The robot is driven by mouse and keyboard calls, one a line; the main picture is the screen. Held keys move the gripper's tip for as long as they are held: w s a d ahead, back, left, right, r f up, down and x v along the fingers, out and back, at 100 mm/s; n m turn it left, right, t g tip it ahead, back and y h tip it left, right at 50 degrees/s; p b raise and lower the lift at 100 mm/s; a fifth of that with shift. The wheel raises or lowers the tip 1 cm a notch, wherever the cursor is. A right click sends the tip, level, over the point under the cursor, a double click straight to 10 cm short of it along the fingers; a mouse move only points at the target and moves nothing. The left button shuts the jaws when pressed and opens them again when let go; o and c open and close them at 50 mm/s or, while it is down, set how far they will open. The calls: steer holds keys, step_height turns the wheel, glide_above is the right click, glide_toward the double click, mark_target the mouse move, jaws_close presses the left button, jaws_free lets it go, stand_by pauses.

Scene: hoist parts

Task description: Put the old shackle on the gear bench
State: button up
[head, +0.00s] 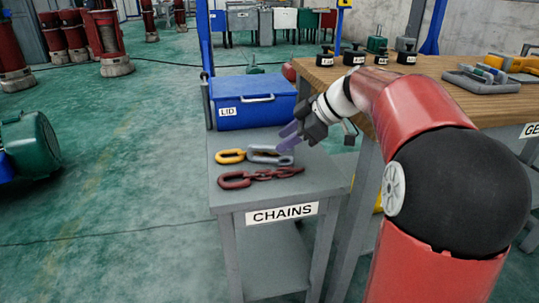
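On the small grey table labelled CHAINS (330,187) lie a yellow link (231,150), a grey link-shaped piece (262,159) and a rusty red-brown piece (236,184) with a chain-like tail to its right. I cannot tell for sure which of these is the old shackle. My gripper (287,138) has purple fingers pointing left and down, just above the right end of the grey piece. The fingertips look apart, with nothing seen between them. The wooden-topped gear bench (430,72), its sign partly cut off, stands at the right, partly behind my arm.
A blue box labelled LID (254,101) stands at the back of the small table. Several black labelled weights (354,56) line the gear bench's left part; a grey tray (482,80) and yellow items (515,64) are farther right. A green motor (30,146) stands on the floor at left.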

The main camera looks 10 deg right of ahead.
mark_target(273, 147)
steer(key=x, duration=0.4)
steer(key=shift+w+a+f, duration=0.1)
steer(key=shift+a+f, duration=0.05)
steer(key=shift+c, duration=0.5)
jaws_close()
